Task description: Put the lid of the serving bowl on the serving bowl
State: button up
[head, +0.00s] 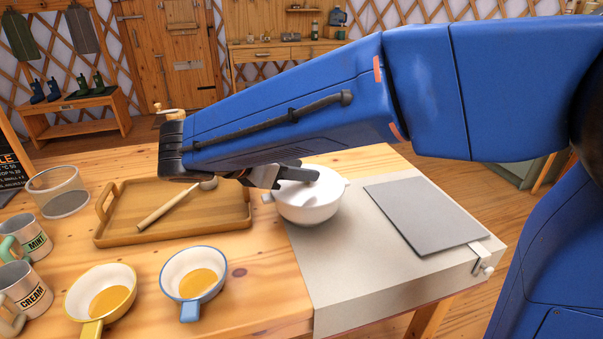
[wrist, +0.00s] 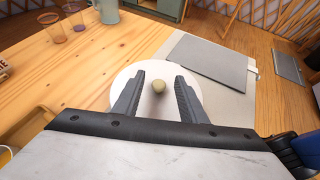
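The white serving bowl (head: 308,213) stands on the pale runner, with small side handles showing. Its white lid (head: 325,182) appears to lie flat on the bowl's top, though my gripper partly covers it. In the wrist view the lid (wrist: 128,80) is a white disc with a beige round knob (wrist: 158,87). My gripper (head: 298,177) is just over the lid. In the wrist view my gripper (wrist: 161,80) has its two fingers spread on either side of the knob, with gaps to both sides. It holds nothing. The bowl is hidden under the lid in the wrist view.
A grey board (head: 425,215) lies right of the bowl on the runner (head: 375,282). A wooden tray (head: 125,232) with a mallet-like tool (head: 172,208) stands left. Blue (head: 193,272) and yellow-handled (head: 100,293) bowls, mugs and a glass container (head: 60,190) occupy the left side.

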jog(key=v, duration=1.1)
jog(key=shift+a, duration=0.1)
